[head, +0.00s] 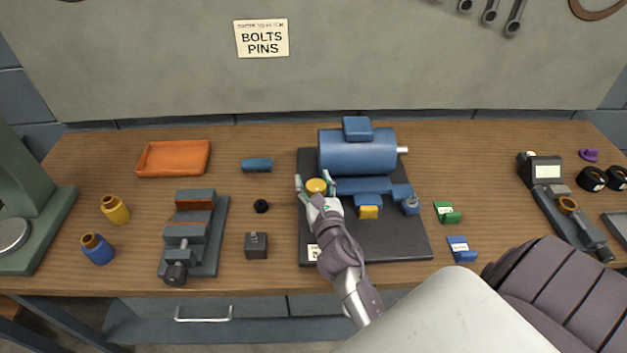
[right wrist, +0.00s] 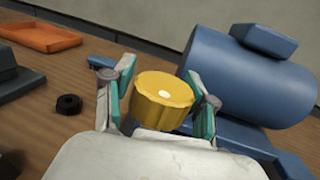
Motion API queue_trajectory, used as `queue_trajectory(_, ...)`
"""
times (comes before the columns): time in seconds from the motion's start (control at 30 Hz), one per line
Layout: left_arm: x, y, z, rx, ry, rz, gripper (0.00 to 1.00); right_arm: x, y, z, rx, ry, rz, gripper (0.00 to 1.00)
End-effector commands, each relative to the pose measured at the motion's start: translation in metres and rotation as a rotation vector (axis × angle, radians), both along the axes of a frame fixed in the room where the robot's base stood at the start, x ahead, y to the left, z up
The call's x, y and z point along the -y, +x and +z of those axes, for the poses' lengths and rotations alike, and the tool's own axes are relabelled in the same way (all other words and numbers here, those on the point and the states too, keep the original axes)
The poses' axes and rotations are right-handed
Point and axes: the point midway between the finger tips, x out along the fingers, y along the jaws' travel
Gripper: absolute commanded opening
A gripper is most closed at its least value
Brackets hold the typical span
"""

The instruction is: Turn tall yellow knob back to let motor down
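The tall yellow knob (head: 316,186) stands at the left end of the blue motor's mount, on the black base plate (head: 390,240). The blue motor (head: 357,152) lies on its side behind it. My right gripper (head: 318,190) reaches in from the front with one finger on each side of the knob. In the right wrist view the knob (right wrist: 164,102) sits between the open fingers, with a gap at the left finger; the right finger is close to it, and contact there is unclear. My left gripper is not in view.
Left of the plate are a black ring (head: 261,206), a dark small block (head: 256,246), a blue piece (head: 257,165) and a grey vise (head: 190,240). Green (head: 447,212) and blue (head: 462,250) blocks lie to the right. An orange tray (head: 174,158) is at back left.

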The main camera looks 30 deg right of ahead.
Motion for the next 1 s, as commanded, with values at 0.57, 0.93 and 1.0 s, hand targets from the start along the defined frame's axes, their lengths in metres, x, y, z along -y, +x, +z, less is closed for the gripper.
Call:
queue_trajectory(0.57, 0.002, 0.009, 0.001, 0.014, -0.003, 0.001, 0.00, 0.000, 0.000, -0.001, -0.002, 0.001, 0.000, 0.09)
queue_trajectory(0.93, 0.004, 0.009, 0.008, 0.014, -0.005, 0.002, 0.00, -0.001, -0.001, -0.001, -0.005, -0.002, 0.076, 0.08)
queue_trajectory(1.0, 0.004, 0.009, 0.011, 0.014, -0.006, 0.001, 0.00, -0.002, -0.001, -0.001, -0.004, -0.001, 0.116, 0.08)
